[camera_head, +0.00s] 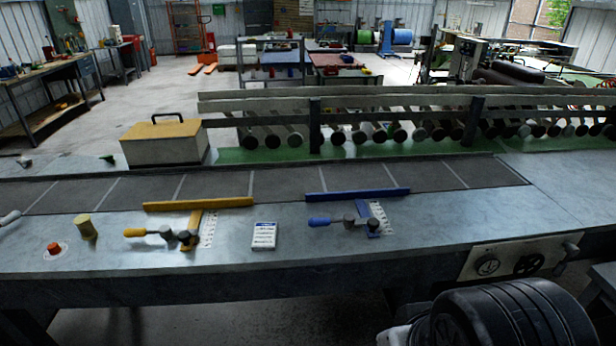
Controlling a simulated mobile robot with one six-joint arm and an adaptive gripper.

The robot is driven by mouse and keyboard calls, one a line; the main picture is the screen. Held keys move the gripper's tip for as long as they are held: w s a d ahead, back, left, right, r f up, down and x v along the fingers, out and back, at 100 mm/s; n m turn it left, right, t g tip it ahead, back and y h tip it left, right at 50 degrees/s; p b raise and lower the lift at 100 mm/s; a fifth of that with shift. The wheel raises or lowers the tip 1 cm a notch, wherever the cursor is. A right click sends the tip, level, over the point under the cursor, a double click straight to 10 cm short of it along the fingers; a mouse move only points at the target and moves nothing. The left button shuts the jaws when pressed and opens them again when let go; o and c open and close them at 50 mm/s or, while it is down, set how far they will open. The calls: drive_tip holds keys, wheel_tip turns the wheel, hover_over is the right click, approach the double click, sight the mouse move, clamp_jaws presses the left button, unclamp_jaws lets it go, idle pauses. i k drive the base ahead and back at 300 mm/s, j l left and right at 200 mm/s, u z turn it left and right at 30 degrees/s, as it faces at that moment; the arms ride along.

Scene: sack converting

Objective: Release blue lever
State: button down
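The blue lever (325,221) is right of centre on the grey metal bench. Its blue handle lies about level and points left. Its dark clamp body (360,222) sits at the handle's right end, beside a white scale strip (382,217). A long blue bar (358,194) lies just behind it along the front edge of the dark belt. A similar yellow lever (140,232) is further left, with a yellow bar (198,204) behind it. My gripper is not in view, so its state and distance from the lever are not shown.
A white label card (264,236) stands between the two levers. A red button (54,248) and a brass-coloured cylinder (86,227) are at the left. A tan box (164,141) with a handle stands behind the belt (285,182). The bench right of the blue lever is clear.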

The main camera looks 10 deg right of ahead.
sight(348, 221)
drive_tip(key=i+j, duration=0.1)
drive_tip(key=i, duration=1.2)
